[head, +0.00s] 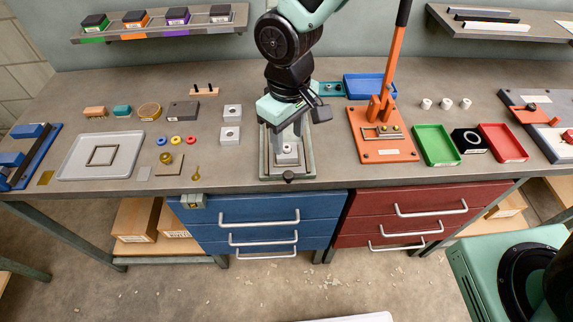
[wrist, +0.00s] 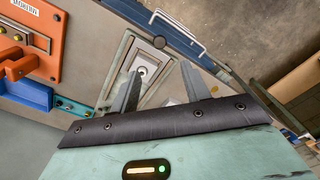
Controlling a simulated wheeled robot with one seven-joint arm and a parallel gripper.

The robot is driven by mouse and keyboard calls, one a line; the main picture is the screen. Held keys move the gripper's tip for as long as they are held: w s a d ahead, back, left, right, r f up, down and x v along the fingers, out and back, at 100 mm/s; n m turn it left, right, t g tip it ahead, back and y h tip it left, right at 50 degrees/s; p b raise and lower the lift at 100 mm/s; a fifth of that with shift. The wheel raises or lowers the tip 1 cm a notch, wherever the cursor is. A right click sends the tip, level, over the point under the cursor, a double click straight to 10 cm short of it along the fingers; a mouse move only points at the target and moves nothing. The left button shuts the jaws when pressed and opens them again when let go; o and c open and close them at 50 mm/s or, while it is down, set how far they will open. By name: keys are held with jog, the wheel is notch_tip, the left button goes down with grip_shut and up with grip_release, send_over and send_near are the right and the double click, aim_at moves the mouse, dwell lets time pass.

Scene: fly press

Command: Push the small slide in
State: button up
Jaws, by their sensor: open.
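A grey device (head: 266,172) stands at the front middle of the bench, above the blue drawers. On it is a small pale slide-like block (head: 287,158) with a dark round spot on top. In the wrist view this pale block (wrist: 150,54) lies in a grey frame (wrist: 113,68). My gripper (head: 288,139) points down over the device, its fingers apart and nothing seen between them. In the wrist view my gripper (wrist: 163,68) has one fingertip overlapping the block's near part; I cannot tell whether they touch. My wrist and fingers hide the device's rear part.
An orange lever press (head: 385,151) with a tall handle stands close on the right. Two pale square blocks (head: 230,135) sit on the left. A blue tray (head: 368,86) lies behind. Green (head: 437,158) and red (head: 503,155) trays lie farther right. The bench's front edge is just before the device.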

aim_at(289, 174)
notch_tip(289, 174, down, 13)
jog(key=p, duration=0.3)
jog(key=shift+r, duration=0.2)
grip_shut()
jog(key=w+b, duration=0.1)
jog(key=w, duration=0.3)
jog(key=w+b, duration=0.1)
jog(key=w, duration=0.2)
jog(key=w+b, duration=0.1)
jog(key=w, duration=0.3)
jog(key=shift+w+d, duration=0.25)
jog(key=shift+w, duration=0.05)
jog(key=shift+w+r, duration=0.1)
jog(key=shift+w, duration=0.1)
